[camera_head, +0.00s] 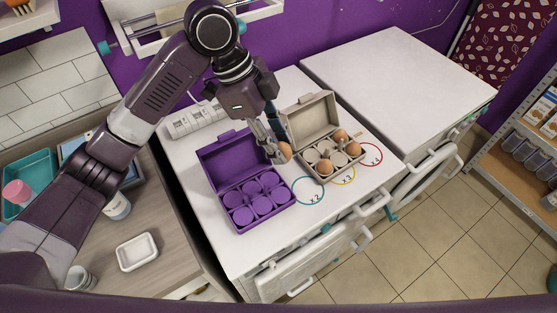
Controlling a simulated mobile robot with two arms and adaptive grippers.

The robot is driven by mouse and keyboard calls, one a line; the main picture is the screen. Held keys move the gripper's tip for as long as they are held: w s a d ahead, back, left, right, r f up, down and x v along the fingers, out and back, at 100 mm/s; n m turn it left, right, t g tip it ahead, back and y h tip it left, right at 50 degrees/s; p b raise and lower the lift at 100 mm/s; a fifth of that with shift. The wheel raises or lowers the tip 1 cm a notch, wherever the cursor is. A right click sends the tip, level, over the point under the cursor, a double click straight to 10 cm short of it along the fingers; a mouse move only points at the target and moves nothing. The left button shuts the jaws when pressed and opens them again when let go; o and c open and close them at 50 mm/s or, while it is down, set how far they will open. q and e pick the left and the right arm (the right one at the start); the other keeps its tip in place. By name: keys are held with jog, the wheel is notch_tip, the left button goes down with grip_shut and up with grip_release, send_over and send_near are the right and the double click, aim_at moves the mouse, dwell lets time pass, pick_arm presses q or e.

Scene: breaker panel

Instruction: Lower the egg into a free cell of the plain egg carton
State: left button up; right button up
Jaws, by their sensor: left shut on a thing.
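A brown egg (286,150) is held between the fingertips of my left gripper (279,148), which points down from above. The plain beige egg carton (307,119) stands open just to the right, its lid raised at the back. Brown eggs sit in its back right cell (340,136), right cell (354,149) and front left cell (325,167). The other cells look empty. The held egg is beside the carton's left edge, in front of the lid's left side; its exact height is hard to tell. My right gripper is not in view.
An open purple egg carton (222,156) with purple cells stands close on the left. Colored rings marked x2 (309,191), x3 and x3 lie on the white top in front. A grey-white carton-like object (192,121) lies behind. A white dish (137,252) is on the left counter.

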pick_arm(q)
jog(key=shift+r, duration=0.9)
jog(key=shift+w+d+r, duration=0.15)
jog(key=shift+w+r, duration=0.05)
jog(key=shift+r, duration=0.15)
jog(key=w+d+f, duration=0.4)
jog(key=w, duration=0.2)
jog(key=w+d+f, duration=0.4)
jog(key=w, duration=0.3)
jog(key=shift+f+p, duration=0.35)
jog(key=shift+p, duration=0.05)
jog(key=shift+s, duration=0.1)
